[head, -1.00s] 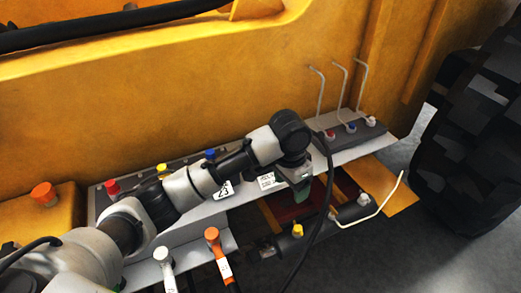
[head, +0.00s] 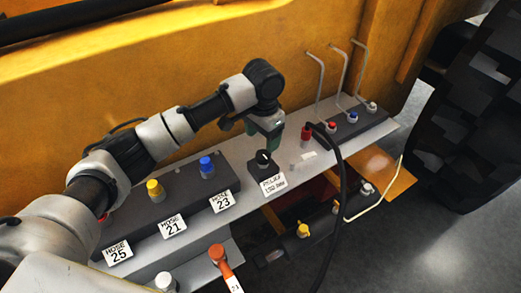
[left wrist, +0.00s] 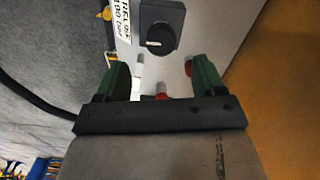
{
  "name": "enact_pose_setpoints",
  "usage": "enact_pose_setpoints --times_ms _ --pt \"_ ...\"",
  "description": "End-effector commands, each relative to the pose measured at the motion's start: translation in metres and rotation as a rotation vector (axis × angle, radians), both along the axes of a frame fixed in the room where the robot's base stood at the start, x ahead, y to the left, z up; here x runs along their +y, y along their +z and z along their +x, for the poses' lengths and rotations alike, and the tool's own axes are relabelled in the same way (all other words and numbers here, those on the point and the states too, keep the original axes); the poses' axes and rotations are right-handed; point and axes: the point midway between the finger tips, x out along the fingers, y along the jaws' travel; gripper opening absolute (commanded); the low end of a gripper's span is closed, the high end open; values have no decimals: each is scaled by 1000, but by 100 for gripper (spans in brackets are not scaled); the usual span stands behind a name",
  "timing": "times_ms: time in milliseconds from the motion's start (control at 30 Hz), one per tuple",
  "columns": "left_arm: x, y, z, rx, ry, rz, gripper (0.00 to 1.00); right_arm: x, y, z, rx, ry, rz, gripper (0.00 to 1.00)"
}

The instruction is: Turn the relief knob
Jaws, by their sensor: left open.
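The relief knob (head: 262,158) is a black round knob on a small dark block, with a white relief label (head: 273,184) in front of it. In the left wrist view the knob (left wrist: 159,38) shows beyond the fingertips, near the top middle, with a light pointer mark. My left gripper (head: 266,130) has green fingers and hangs just behind and above the knob in the head view. Its fingers (left wrist: 162,75) are spread apart with nothing held between them; the knob appears apart from them. My right gripper is not in view.
A dark manifold with a yellow cap (head: 154,189) and a blue cap (head: 207,167) lies to the left. A black hose with a red end (head: 306,132) stands close on the right. Bent levers (head: 344,80) rise further right, against the yellow body (head: 180,80).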

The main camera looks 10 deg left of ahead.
Motion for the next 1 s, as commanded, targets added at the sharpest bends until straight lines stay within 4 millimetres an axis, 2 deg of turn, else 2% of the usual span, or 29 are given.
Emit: enact_pose_setpoints --times_ms 133,333,500,767,867,1000 --pt "1 -30 -1 5 2 2 69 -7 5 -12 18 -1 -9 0" --pt "0 -59 -1 2 0 0 69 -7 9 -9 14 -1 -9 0" --pt "0 -71 0 0 0 0 69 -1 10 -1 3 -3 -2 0" --pt "0 -72 0 0 -1 0 69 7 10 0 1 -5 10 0" --pt "0 -72 0 0 0 0 57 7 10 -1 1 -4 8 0" --pt "0 -72 0 0 0 0 36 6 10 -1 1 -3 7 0"
